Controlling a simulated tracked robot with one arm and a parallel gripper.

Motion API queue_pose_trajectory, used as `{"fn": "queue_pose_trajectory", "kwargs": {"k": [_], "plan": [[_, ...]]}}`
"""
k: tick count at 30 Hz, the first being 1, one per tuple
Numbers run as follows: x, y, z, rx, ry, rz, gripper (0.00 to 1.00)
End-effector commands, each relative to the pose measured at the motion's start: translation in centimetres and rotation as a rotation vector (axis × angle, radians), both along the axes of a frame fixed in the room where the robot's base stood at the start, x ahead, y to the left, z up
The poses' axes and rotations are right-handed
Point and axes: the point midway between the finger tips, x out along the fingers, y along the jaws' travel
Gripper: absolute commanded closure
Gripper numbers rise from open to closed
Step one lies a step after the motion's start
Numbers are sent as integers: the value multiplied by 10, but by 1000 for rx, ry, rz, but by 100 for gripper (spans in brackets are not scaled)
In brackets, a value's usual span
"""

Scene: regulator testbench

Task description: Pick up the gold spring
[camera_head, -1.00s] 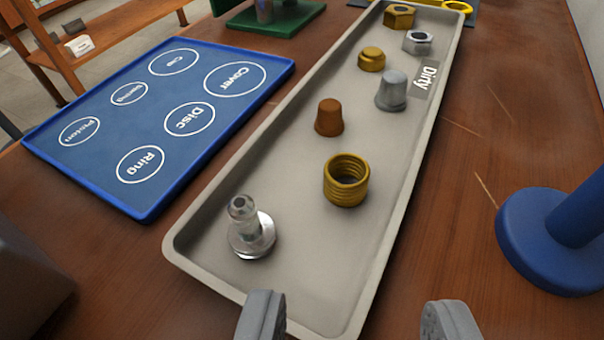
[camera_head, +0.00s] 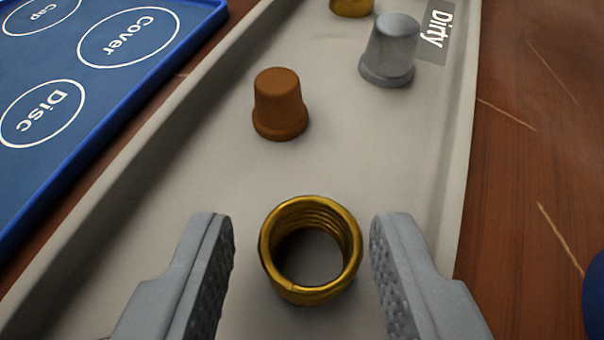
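The gold spring (camera_head: 311,292) stands upright as a coiled ring on the floor of the grey tray, with its open top facing up. My gripper (camera_head: 302,235) is open. Its left finger is to the left of the spring and its right finger to the right, with a visible gap on each side. The gap looks a little smaller on the right. Whether the fingertips are down at the spring's height is hard to tell.
The grey tray (camera_head: 190,190) carries a "Dirty" label. An orange-brown cap (camera_head: 279,104) and a silver cap (camera_head: 389,50) stand beyond the spring, with a gold part (camera_head: 351,7) behind. A blue labelled board (camera_head: 75,75) lies left. Wooden table (camera_head: 530,120) shows right.

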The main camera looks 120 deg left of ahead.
Motion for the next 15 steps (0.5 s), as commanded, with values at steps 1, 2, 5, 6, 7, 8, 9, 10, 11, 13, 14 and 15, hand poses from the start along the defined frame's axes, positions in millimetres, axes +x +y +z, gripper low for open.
{"fn": "queue_pose_trajectory", "kwargs": {"k": [1,2,5,6,7,8,9,10,11,13,14,15], "plan": [[-1,3,-4,0,0,-2,62],[-1,5,-5,1,0,-3,62],[-1,8,-6,1,-1,-5,62],[-1,9,-7,1,-2,-4,62],[-2,10,-6,1,-1,-1,62],[-3,12,-6,1,-1,1,62],[-4,13,-6,1,-1,4,62],[-5,15,-6,1,-1,5,62],[-5,16,-6,1,-1,8,70],[-6,17,-6,1,-1,11,89],[-6,17,-6,1,-1,11,96],[-6,18,-7,1,-1,12,96]]}}
